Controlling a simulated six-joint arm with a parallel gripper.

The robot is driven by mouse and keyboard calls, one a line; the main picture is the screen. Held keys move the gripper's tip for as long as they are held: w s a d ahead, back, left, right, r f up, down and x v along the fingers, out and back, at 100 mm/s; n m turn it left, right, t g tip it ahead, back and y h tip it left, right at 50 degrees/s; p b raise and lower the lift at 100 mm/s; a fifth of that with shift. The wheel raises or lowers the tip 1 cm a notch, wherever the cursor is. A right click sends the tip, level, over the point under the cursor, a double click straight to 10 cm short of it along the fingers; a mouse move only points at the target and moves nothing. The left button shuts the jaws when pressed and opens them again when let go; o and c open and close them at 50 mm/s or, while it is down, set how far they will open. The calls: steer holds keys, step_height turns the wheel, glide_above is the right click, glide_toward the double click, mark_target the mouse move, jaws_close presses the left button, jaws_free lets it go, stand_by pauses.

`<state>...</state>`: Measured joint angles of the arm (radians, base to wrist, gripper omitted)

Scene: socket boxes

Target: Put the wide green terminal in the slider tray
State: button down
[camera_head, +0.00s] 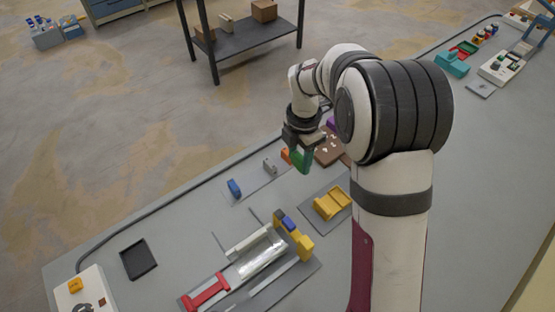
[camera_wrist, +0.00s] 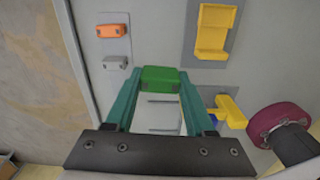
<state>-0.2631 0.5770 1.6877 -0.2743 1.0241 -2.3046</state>
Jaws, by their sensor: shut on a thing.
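The wide green terminal (camera_head: 301,161) hangs from my gripper (camera_head: 300,142), above the grey table. In the wrist view the green terminal (camera_wrist: 160,79) sits between the ends of the teal fingers (camera_wrist: 160,88), which are shut on it. A slider fixture with a red handle (camera_head: 207,291), a clear strip and a yellow end block (camera_head: 294,236) lies on a dark base at the lower middle of the head view. I cannot tell which part of it is the tray. My gripper is apart from it, farther up the picture.
A blue terminal (camera_head: 234,188) and a grey one (camera_head: 269,166) stand on a grey mat, with an orange one (camera_head: 286,155) close by. A yellow holder (camera_head: 332,203) stands to the right. A black tray (camera_head: 138,259) and a white control box (camera_head: 85,295) are at lower left.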

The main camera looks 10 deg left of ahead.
glide_above(338, 198)
step_height(338, 198, down, 4)
steer(key=shift+w+d+r+n, duration=0.1)
steer(key=shift+w+r+n, duration=0.1)
steer(key=shift+n, duration=0.2)
steer(key=shift+s+d+f, duration=0.1)
steer(key=shift+d+f, duration=0.05)
steer(key=shift+f, duration=2.65)
steer(key=shift+s+a+f, duration=0.15)
steer(key=shift+a+f, duration=0.1)
steer(key=shift+f, duration=0.15)
steer(key=shift+c, duration=1.9)
jaws_free()
steer(key=shift+o, duration=0.2)
steer(key=shift+d+r, duration=0.1)
steer(key=shift+r, duration=3.5)
